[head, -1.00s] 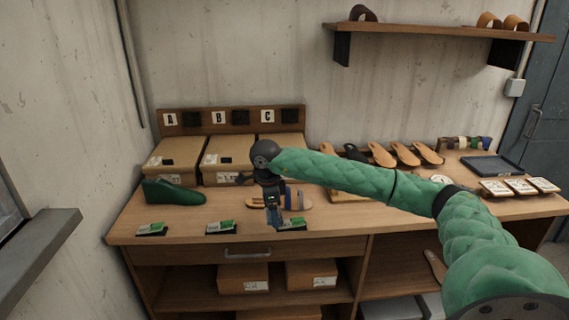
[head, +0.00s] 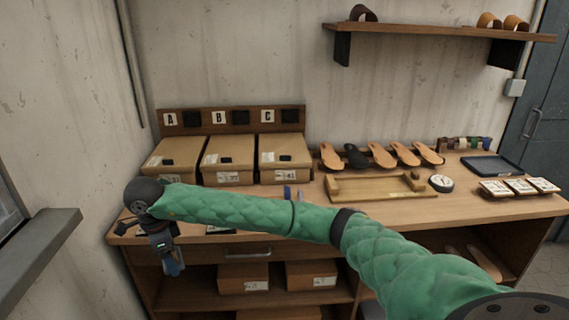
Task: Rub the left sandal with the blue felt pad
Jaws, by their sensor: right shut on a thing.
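My right gripper (head: 173,268) hangs fingers-down in front of the bench's left front edge, shut. Something small and blue-grey shows at its fingertips; its shape is too small to tell surely as the blue felt pad. A blue upright piece (head: 287,191) shows just above my right forearm, where the sandal with coloured straps lay in the earlier view; the rest of that sandal is hidden behind the arm. I cannot tell which sandal is the left one. My left gripper is not in view.
Cardboard boxes (head: 228,155) stand under the A, B, C board. Sandal soles (head: 381,155) lie at the back, behind a wooden tray (head: 382,196). A round dial (head: 441,183), white cards (head: 521,187) and a dark tray (head: 491,165) are at right. My arm hides much of the front left.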

